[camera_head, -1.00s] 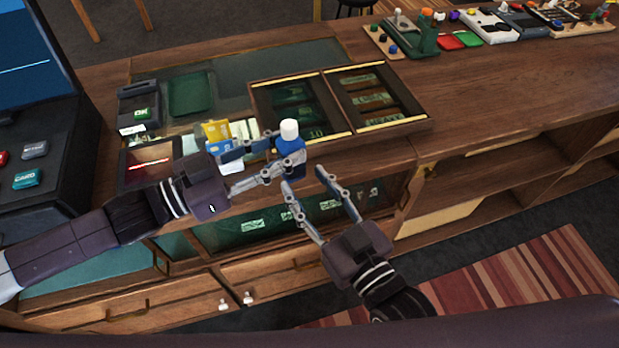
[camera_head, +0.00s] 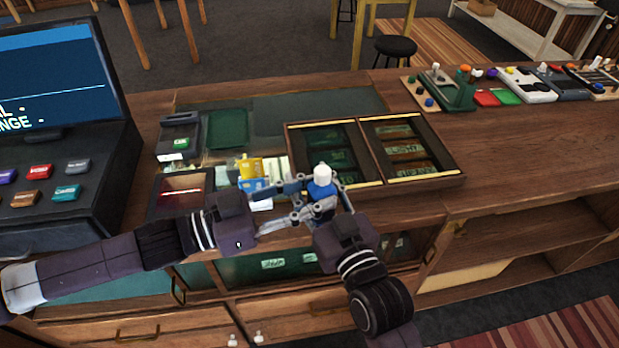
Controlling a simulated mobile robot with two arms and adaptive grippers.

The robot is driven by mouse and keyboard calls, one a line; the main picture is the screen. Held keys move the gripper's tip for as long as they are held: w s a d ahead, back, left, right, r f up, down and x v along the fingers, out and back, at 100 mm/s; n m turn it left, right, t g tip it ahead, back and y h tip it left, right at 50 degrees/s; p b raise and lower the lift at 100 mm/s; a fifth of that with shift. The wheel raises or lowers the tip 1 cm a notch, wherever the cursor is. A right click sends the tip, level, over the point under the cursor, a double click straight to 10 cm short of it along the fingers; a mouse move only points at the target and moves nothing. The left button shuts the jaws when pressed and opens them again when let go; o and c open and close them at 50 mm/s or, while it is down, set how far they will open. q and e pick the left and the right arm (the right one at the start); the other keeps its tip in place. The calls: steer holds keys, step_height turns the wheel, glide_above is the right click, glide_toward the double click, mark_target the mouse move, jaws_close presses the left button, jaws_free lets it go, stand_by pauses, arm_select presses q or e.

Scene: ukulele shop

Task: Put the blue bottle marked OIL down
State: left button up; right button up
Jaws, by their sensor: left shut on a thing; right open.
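The blue bottle (camera_head: 320,186) with a white cap is upright near the counter's front edge, in front of the divided wooden tray. Its marking cannot be read, and its lower part is hidden by the grippers. My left gripper (camera_head: 312,200) comes in from the left and is shut on the bottle. My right gripper (camera_head: 322,212) is open close in front of the bottle, its fingers partly overlapping the bottle and the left fingers. Whether the bottle's base touches anything cannot be told.
The wooden tray (camera_head: 461,178) with labelled compartments lies behind the bottle. Yellow and blue cards (camera_head: 254,184), a card reader (camera_head: 180,138) and a green tray (camera_head: 228,128) are to the left. A register (camera_head: 60,190) stands far left. The counter (camera_head: 530,150) at right is largely clear.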

steer(key=shift+w+a, duration=0.1)
steer(key=shift+w, duration=0.1)
jaws_close()
arm_select(q)
steer(key=o, duration=1.3)
steer(key=shift+o, duration=0.2)
